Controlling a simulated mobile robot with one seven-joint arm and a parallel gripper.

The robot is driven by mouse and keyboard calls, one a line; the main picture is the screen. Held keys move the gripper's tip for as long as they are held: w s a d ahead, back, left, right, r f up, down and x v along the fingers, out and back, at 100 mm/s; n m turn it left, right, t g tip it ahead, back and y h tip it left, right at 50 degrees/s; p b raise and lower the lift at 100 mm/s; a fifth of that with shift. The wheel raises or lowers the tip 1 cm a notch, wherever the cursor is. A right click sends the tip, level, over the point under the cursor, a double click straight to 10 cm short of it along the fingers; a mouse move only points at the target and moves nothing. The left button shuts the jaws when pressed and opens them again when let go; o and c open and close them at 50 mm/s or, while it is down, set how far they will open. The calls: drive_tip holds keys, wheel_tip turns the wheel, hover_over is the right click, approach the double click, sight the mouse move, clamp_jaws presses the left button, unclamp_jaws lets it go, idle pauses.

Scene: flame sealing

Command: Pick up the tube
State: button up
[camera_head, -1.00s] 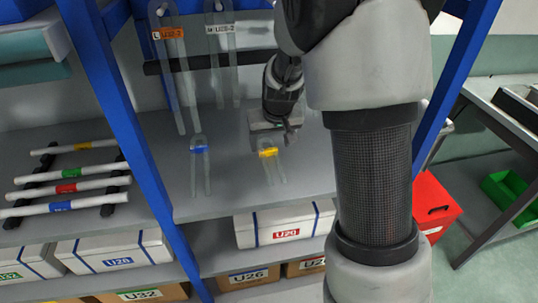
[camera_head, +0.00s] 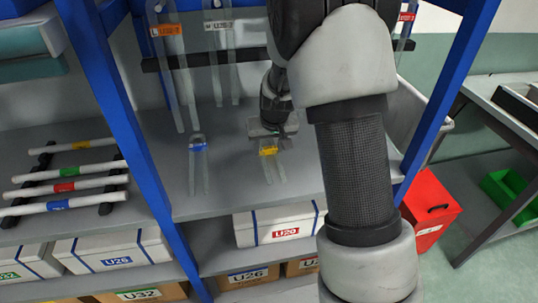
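My gripper (camera_head: 270,138) is low over the shelf (camera_head: 230,205), right at the top of a clear, forked tube with a yellow band (camera_head: 268,151). It covers or touches the tube's upper end; contact and finger opening are too small to make out. A similar clear forked tube with a blue band (camera_head: 198,147) stands to its left, apart from my gripper. Two longer clear tubes hang behind, one with an orange label (camera_head: 166,30) and one with a white label (camera_head: 218,25). White tubes with yellow, green, red and blue bands (camera_head: 68,187) lie on a black rack at the left.
Blue posts (camera_head: 120,110) flank the shelf. White boxes (camera_head: 280,225) and brown cartons sit below it. A red box (camera_head: 430,210) stands on the right, near another table with a green bin (camera_head: 508,187). The shelf front is clear.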

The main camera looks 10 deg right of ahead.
drive_tip(key=shift+r, duration=0.1)
drive_tip(key=shift+c, duration=0.4)
wheel_tip(320, 180, up, 4)
drive_tip(key=shift+f+p, duration=0.2)
drive_tip(key=shift+p, duration=0.1)
drive_tip(key=s, duration=1.8)
drive_tip(key=shift+f, duration=0.15)
drive_tip(key=shift+w, duration=0.1)
